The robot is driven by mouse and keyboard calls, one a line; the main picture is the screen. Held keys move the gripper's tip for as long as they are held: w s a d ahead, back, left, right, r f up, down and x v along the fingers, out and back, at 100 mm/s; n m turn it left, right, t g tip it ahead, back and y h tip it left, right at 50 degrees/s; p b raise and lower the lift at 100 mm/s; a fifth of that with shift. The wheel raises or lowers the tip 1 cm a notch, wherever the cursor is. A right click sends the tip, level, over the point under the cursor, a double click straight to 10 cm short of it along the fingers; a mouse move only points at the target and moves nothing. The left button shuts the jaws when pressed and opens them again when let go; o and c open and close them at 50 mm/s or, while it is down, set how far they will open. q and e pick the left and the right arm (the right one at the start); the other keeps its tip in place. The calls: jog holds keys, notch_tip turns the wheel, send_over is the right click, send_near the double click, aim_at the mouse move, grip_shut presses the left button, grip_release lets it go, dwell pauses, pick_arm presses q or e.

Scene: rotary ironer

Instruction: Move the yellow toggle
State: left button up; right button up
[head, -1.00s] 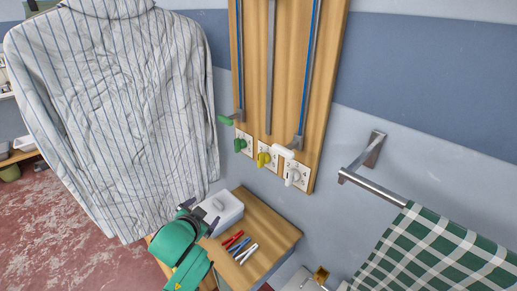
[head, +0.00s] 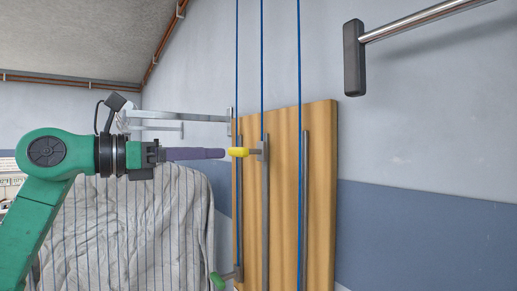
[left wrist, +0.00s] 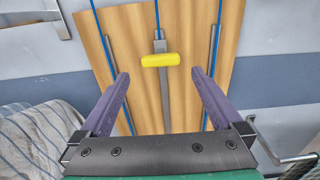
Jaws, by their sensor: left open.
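The yellow toggle (head: 238,152) is a short yellow handle on a metal slider at the upper part of the middle rail on the wooden board. In the left wrist view the yellow toggle (left wrist: 160,60) lies crosswise, centred between the fingers and just beyond their tips. My left gripper (head: 224,154) points at the board with its purple fingers, its tips close to the handle. In the left wrist view my left gripper (left wrist: 160,73) is open and holds nothing. My right gripper is out of view.
The wooden board (head: 318,190) carries vertical rails and blue cords. A green toggle (head: 217,281) sits low on the left rail. A metal bar (head: 420,20) juts from the wall at upper right.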

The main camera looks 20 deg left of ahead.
aim_at(252, 150)
pick_arm(q)
jog(key=p+x, duration=0.1)
jog(key=x, duration=0.1)
jog(key=p+x, duration=0.1)
jog(key=x, duration=0.1)
jog(key=p+x, duration=0.1)
jog(key=x, duration=0.1)
jog(key=shift+w+d+r, duration=0.15)
jog(key=shift+w+r, duration=0.15)
jog(key=shift+r, duration=0.1)
jog(key=x, duration=0.1)
jog(key=p+x, duration=0.1)
jog(key=x, duration=0.2)
jog(key=shift+w+d+f+p, duration=0.25)
jog(key=shift+d+p, duration=0.05)
jog(key=shift+p, duration=0.1)
jog(key=shift+w+f, duration=0.1)
jog(key=shift+a, duration=0.15)
